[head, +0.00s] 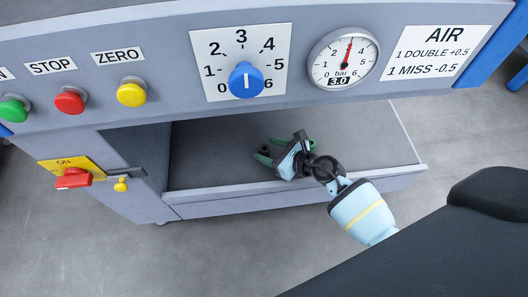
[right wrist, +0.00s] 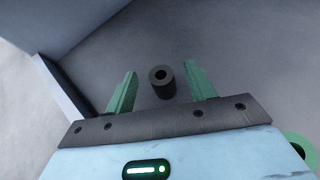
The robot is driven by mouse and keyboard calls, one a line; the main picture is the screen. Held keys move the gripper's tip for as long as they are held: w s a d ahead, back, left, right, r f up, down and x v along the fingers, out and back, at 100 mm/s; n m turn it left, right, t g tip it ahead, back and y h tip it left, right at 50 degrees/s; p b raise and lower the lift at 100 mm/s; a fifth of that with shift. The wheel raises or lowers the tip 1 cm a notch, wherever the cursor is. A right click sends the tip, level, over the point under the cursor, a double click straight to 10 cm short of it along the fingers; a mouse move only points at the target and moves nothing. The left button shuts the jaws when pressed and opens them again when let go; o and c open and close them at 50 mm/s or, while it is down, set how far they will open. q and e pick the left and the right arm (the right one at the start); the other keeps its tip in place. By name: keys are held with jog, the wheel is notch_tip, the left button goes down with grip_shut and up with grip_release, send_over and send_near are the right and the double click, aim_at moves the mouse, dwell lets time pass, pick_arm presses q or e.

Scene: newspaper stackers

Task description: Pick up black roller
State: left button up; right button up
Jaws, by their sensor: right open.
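The black roller (right wrist: 163,84) is a short dark cylinder with a hole in its end. In the right wrist view it lies between and slightly beyond the two green fingers of my right gripper (right wrist: 157,90), with a gap on each side. In the head view the roller (head: 264,149) is a small dark shape at the fingertips, on the grey shelf (head: 215,150) under the machine panel. My right gripper (head: 266,152) is open and empty there, reaching in over the shelf's front lip. My left gripper is not in view.
The machine panel above carries a blue dial (head: 246,80), a pressure gauge (head: 343,58) and coloured buttons (head: 131,93). A red switch (head: 73,178) sticks out at the left. The shelf's raised front lip (head: 290,192) runs below my wrist. The shelf around the roller is clear.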

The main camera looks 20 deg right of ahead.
jog(key=shift+b+x, duration=0.5)
jog(key=shift+x, duration=0.95)
jog(key=shift+c, duration=0.2)
jog(key=c, duration=1)
